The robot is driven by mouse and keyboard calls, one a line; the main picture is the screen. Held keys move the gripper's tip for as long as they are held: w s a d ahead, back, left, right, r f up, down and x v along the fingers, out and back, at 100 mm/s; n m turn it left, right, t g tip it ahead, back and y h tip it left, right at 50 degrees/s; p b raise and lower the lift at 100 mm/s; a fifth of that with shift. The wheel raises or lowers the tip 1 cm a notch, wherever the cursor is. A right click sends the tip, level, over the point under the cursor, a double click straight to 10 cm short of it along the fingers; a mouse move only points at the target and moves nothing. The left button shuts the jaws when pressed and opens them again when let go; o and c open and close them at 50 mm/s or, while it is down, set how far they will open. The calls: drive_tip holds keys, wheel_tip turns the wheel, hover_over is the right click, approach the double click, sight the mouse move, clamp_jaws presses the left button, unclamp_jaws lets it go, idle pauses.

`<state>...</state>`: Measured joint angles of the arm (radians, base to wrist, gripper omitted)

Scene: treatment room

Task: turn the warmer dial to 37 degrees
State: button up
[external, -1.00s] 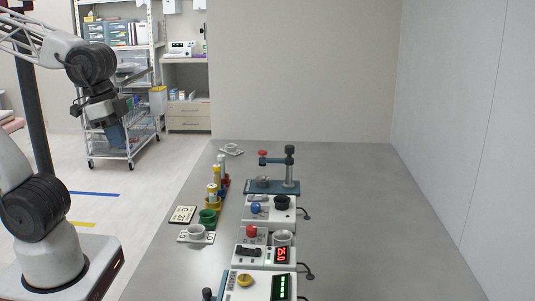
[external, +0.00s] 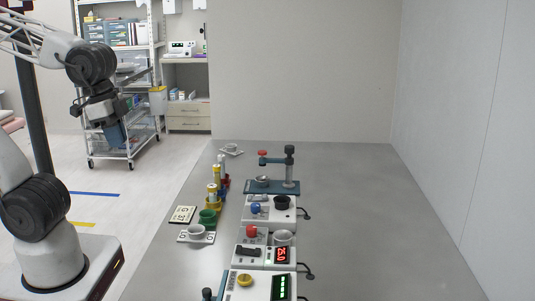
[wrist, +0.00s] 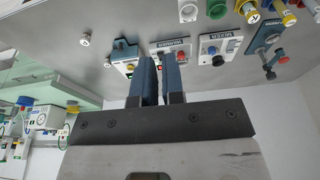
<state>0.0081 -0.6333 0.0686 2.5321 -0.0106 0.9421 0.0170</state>
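The warmer (external: 238,262) is a white box on the grey table with a red knob (external: 251,231), a black bar-shaped part (external: 248,251), a round metal cup and a red lit display (external: 282,255). The display seems to read about 25.0, in small digits. I cannot tell for sure which part is the dial. The warmer's label (wrist: 172,44) shows in the wrist view, with the box partly hidden behind my fingers. My gripper (external: 116,138) hangs left of the table, well away from the warmer. Its blue fingers (wrist: 158,62) are a little apart with nothing between them.
The mixer (external: 246,213) with a blue knob stands behind the warmer. A box with a yellow knob (external: 244,280) stands in front. A teal stand (external: 280,187) is farther back. Coloured cups, vials and a label plate (external: 183,214) lie to the left. The table's right side is clear.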

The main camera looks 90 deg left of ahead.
drive_tip(key=o, duration=0.5)
drive_tip(key=shift+w, duration=0.2)
drive_tip(key=shift+o, duration=1.2)
drive_tip(key=shift+w, duration=0.3)
drive_tip(key=shift+o, duration=0.4)
drive_tip(key=w+f+n+g+h, duration=0.1)
drive_tip(key=w+f+n, duration=0.1)
drive_tip(key=w, duration=0.6)
drive_tip(key=w+a+f+n+g, duration=0.1)
drive_tip(key=w+n, duration=0.3)
drive_tip(key=w, duration=0.4)
drive_tip(key=shift+w+a+f+n+g+h, duration=0.15)
drive_tip(key=shift+a+f+n+g+h, duration=0.2)
drive_tip(key=shift+f, duration=0.4)
drive_tip(key=n+g+h, duration=0.2)
drive_tip(key=n, duration=0.5)
approach(251, 227)
drive_tip(key=s, duration=0.1)
drive_tip(key=shift+w+d+f, duration=0.1)
drive_tip(key=shift+w+f, duration=0.2)
drive_tip(key=shift+f, duration=0.4)
drive_tip(key=shift+f, duration=0.15)
drive_tip(key=shift+t, duration=0.25)
drive_tip(key=shift+x, duration=3.75)
drive_tip(key=shift+s+d, duration=0.1)
drive_tip(key=shift+d, duration=0.05)
